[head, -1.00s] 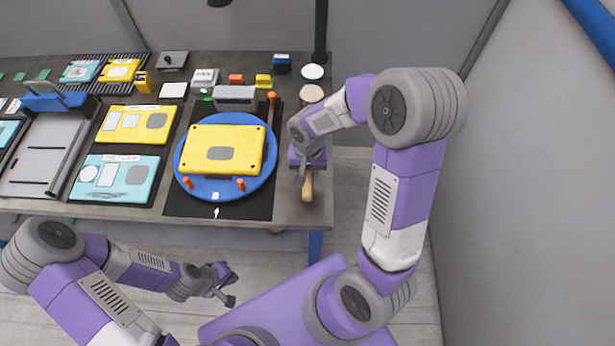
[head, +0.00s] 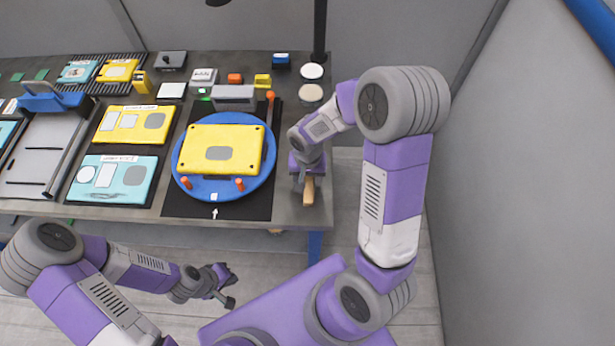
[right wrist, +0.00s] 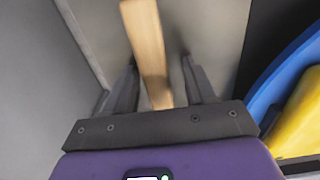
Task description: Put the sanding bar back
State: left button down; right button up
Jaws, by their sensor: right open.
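The sanding bar (head: 308,191) is a pale wooden bar near the front right corner of the grey table, with its far part hidden under my right gripper. My right gripper (head: 308,176) is over the bar, pointing down. In the right wrist view the bar (right wrist: 144,42) runs between the two fingers of the open gripper (right wrist: 160,72), with a gap visible on each side. Whether the bar lies flat on the table is hard to tell. My left gripper (head: 230,287) is open and empty, in front of the table and below its edge.
A blue round turntable (head: 228,194) with a yellow plate (head: 220,150) and orange pegs stands left of the bar on a black mat (head: 175,205). Two round coasters (head: 311,93) lie behind my right gripper. Yellow and cyan trays lie further left. The floor right of the table is clear.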

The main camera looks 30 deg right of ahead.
aim_at(308, 179)
jog(key=shift+r, duration=0.15)
notch_tip(308, 179, up, 12)
jog(key=p, duration=0.2)
dwell(0.6)
